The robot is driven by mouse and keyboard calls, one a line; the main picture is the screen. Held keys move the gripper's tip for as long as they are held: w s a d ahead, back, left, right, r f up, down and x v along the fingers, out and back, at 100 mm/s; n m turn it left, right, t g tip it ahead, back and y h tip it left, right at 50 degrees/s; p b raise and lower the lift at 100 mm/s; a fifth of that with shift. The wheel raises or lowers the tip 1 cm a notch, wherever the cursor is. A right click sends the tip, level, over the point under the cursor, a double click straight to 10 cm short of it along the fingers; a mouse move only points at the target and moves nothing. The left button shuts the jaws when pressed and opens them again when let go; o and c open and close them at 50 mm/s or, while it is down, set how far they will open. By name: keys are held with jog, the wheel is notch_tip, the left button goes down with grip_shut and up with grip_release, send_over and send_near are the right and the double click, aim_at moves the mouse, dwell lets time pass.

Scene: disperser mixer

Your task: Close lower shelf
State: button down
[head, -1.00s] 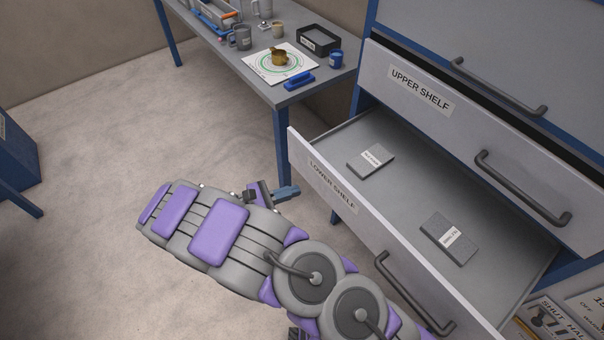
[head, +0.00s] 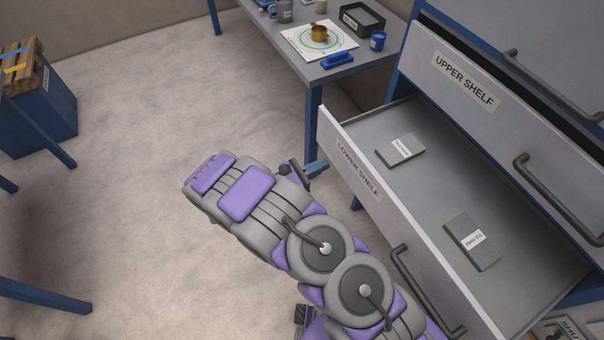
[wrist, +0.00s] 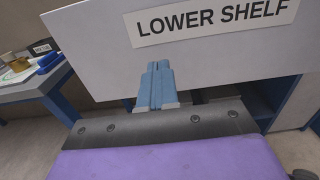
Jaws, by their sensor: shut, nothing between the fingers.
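The lower shelf (head: 455,215) is a grey drawer pulled well out of the blue cabinet, with two dark labelled blocks lying in it. Its white front panel carries the LOWER SHELF label (head: 357,171) and a dark bar handle (head: 420,290). In the wrist view the label (wrist: 212,18) is close above my gripper (wrist: 158,68). The blue fingers are together and empty, pointing at the panel below the label. In the head view my gripper (head: 318,167) is beside the left part of the panel. I cannot tell whether the fingertips touch it.
The upper shelf (head: 500,110) above is open a little. A grey table (head: 345,68) with a mat, a brass cup and a dark tray stands beyond the drawer's left end. A blue stand with wood (head: 45,115) is at the far left. The floor left of my arm is clear.

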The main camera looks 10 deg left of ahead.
aim_at(341, 157)
jog(key=shift+b+x, duration=0.4)
jog(key=shift+x, duration=1.75)
jog(key=shift+a, duration=0.1)
jog(key=shift+w, duration=0.1)
jog(key=b+x, duration=0.3)
jog(key=x, duration=2.4)
jog(key=shift+d+f, duration=0.15)
jog(key=shift+d, duration=0.25)
jog(key=shift+w+d+b, duration=0.3)
jog(key=shift+w+d, duration=0.15)
jog(key=shift+d, duration=0.05)
jog(key=shift+w+r, duration=0.1)
jog(key=shift+r, duration=0.15)
jog(key=shift+r, duration=0.1)
